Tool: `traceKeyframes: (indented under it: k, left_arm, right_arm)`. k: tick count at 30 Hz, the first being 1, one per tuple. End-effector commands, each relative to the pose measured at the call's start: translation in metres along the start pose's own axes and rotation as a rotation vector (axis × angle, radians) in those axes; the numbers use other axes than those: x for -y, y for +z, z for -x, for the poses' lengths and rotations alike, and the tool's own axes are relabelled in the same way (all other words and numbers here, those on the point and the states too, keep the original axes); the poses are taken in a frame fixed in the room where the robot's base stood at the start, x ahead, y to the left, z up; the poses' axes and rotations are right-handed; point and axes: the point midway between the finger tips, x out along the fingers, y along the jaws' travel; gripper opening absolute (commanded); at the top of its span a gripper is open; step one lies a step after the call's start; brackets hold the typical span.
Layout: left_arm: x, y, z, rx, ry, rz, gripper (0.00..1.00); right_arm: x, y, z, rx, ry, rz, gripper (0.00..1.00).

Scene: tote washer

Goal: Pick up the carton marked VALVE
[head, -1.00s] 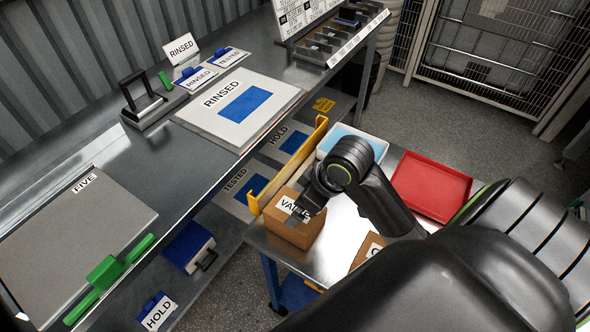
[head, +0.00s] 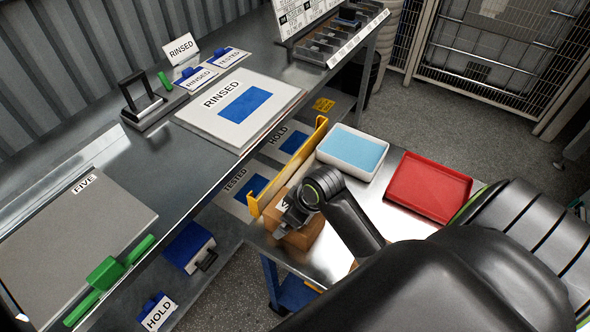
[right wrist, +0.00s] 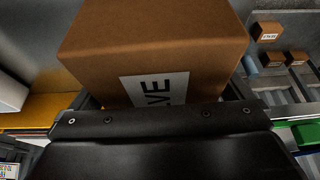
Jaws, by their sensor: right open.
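The brown carton marked VALVE (head: 303,238) stands on the metal cart top, and my right gripper (head: 287,222) is over it, hiding most of its label. In the right wrist view the carton (right wrist: 150,45) fills the upper middle, with the letters VE readable on its white label. My right gripper (right wrist: 163,98) is open, with a dark finger showing at each side of the carton. Whether the fingers touch it I cannot tell. My left gripper is not in view.
A yellow rail (head: 290,168) runs along the cart's left edge beside the carton. A white tray with a blue inside (head: 352,150) and a red tray (head: 430,187) stand further back on the cart. The steel bench (head: 150,190) is to the left.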

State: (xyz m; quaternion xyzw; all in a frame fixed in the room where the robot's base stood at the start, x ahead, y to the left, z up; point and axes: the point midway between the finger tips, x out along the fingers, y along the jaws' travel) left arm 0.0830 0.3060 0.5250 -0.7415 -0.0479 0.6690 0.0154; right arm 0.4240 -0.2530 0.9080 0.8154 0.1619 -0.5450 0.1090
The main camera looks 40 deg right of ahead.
Motion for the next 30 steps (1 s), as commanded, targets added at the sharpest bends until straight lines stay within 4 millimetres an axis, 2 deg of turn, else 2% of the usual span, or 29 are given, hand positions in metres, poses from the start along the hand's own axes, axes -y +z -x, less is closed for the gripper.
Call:
traceKeyframes:
  k: [30]
  left_arm:
    - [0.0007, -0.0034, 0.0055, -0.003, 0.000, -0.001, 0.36]
  right_arm:
    - [0.0001, 0.0019, -0.0046, 0.000, -0.001, -0.001, 1.00]
